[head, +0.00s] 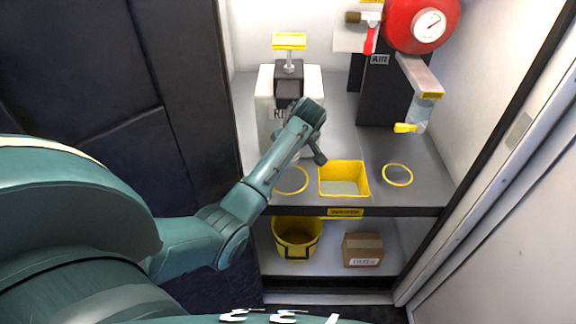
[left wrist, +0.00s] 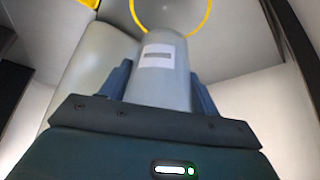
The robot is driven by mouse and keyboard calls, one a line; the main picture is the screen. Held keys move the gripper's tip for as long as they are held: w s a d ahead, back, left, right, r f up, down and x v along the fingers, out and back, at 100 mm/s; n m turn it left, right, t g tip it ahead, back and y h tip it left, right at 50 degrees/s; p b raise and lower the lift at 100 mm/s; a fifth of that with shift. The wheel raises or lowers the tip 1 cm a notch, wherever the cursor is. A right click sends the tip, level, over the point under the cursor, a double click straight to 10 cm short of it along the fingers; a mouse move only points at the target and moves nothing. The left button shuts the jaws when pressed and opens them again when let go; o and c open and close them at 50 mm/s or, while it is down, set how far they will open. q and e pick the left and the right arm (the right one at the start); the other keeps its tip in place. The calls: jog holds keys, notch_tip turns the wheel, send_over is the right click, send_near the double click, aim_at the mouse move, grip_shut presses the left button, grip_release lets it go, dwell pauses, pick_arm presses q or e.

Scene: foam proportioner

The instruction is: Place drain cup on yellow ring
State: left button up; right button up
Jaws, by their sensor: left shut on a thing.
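My left gripper (left wrist: 160,90) is shut on the grey drain cup (left wrist: 162,70), which has a pale label and sits between the dark fingers in the left wrist view. A yellow ring (left wrist: 204,22) shows just beyond the cup, which covers part of its near edge. In the head view my left gripper (head: 318,152) is above the shelf, near the left yellow ring (head: 290,194); I cannot make out the cup there. A second yellow ring (head: 397,186) lies to the right. My right gripper is not in view.
A yellow tray (head: 344,194) stands between the rings. A red gauge tank (head: 408,38) and clear cup (head: 418,112) are at right. Below are a yellow bucket (head: 297,238) and a cardboard box (head: 362,250).

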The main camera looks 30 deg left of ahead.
pick_arm(q)
notch_tip(320, 180, down, 3)
jog(key=shift+d+f, duration=0.1)
jog(key=shift+a+f+b, duration=0.2)
jog(key=shift+f+b, duration=0.45)
jog(key=shift+f, duration=1.25)
jog(key=shift+f, duration=0.1)
jog(key=o, duration=1)
jog(key=shift+f, duration=0.1)
